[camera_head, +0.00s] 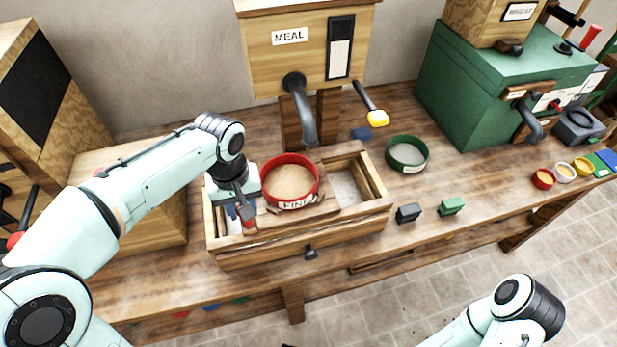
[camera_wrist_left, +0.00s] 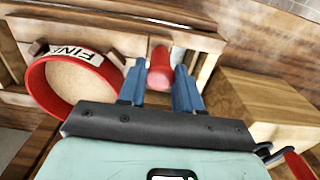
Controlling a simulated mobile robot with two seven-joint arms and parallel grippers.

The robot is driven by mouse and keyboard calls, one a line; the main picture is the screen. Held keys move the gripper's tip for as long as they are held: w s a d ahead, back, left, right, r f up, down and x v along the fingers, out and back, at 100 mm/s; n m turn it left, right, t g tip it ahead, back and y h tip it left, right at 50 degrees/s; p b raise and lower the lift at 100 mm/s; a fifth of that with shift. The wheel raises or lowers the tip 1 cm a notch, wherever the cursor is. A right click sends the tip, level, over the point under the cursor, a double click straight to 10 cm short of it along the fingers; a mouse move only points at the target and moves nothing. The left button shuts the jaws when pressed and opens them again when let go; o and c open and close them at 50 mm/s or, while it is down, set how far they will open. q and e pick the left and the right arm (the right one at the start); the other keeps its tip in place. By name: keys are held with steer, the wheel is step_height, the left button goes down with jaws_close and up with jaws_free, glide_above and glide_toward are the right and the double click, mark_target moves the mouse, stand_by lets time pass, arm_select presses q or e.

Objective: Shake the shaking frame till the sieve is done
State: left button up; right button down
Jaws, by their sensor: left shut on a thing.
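The red sieve (camera_head: 290,203), labelled FINE, sits on the wooden shaking frame (camera_head: 322,210), with tan material inside it. The sieve also shows at the left of the left wrist view (camera_wrist_left: 42,92). My left gripper (camera_head: 240,212) is at the left end of the frame. In the left wrist view its blue fingers (camera_wrist_left: 160,88) are either side of a red handle (camera_wrist_left: 160,62) and shut on it. The frame rests across an open wooden box (camera_head: 260,260). My right arm shows at the lower right, but its gripper is outside the picture.
The MEAL bin (camera_head: 292,62) with its grey spout (camera_head: 305,115) stands behind the sieve. A green-rimmed sieve (camera_head: 406,154) lies to the right. A black block (camera_head: 408,213) and a green block (camera_head: 451,206) lie near the front edge. A green machine (camera_head: 470,95) stands at the back right.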

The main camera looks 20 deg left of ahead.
arm_select(q)
steer(key=s+a, duration=0.5)
steer(key=a, duration=0.3)
steer(key=shift+a+b, duration=0.15)
steer(key=shift+b, duration=0.3)
steer(key=shift+s+a, duration=0.45)
steer(key=shift+a, duration=0.25)
steer(key=o, duration=1)
steer(key=shift+a, duration=0.1)
steer(key=shift+r, duration=0.15)
